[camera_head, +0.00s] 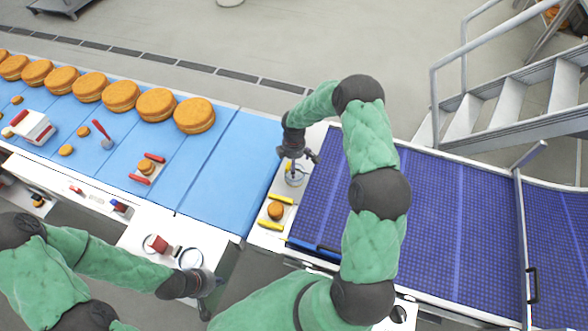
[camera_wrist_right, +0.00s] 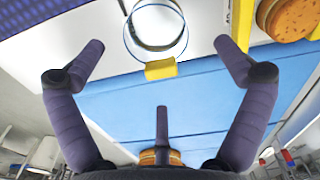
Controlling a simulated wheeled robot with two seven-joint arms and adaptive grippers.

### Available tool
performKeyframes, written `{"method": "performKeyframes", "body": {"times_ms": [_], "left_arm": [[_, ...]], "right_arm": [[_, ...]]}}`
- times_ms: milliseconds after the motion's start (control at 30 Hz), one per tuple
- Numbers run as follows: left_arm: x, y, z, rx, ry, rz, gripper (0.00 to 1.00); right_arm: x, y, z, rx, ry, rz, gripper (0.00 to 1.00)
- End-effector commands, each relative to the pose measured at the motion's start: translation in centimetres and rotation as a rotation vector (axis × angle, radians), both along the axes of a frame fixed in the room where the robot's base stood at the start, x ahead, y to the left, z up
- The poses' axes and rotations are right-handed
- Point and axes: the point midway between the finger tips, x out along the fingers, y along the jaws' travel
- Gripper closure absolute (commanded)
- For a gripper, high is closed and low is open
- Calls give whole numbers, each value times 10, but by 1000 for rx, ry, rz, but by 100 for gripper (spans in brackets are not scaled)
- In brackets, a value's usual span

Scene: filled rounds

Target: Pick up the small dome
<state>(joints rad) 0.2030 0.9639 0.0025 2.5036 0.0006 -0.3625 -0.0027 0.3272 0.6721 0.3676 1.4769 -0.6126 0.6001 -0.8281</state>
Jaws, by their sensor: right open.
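A clear glass dome (camera_head: 295,176) with a thin blue rim stands on the white strip between the blue belt and the dark blue mesh belt. It also shows in the right wrist view (camera_wrist_right: 157,24), cut by the top edge, with a yellow piece (camera_wrist_right: 160,69) at its near rim. My right gripper (camera_head: 300,158) is just over the dome in the head view. In its wrist view its fingers are spread open (camera_wrist_right: 160,46), with nothing held between them. My left gripper (camera_head: 214,283) is low by the white side table; its fingers are too unclear to judge.
A small round cake (camera_head: 276,211) lies between two yellow bars (camera_head: 281,199) near the dome. Large round cakes (camera_head: 194,115) line the far side of the blue belt (camera_head: 226,175). A blue-rimmed ring (camera_head: 191,258) lies on the side table. Metal stairs (camera_head: 500,100) stand at right.

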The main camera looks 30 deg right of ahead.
Motion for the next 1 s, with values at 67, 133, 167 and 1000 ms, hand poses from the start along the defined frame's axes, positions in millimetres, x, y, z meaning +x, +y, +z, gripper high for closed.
{"method": "performKeyframes", "body": {"times_ms": [67,133,167,1000], "left_arm": [[0,0,2,0,0,0,100],[0,0,2,0,0,0,100],[0,0,3,0,0,0,100],[0,0,16,0,0,0,100]], "right_arm": [[0,0,-11,1,1,0,0],[0,0,-17,0,0,-1,0],[1,0,-19,-1,-1,-1,0],[3,-1,-75,0,-2,-1,0]]}}
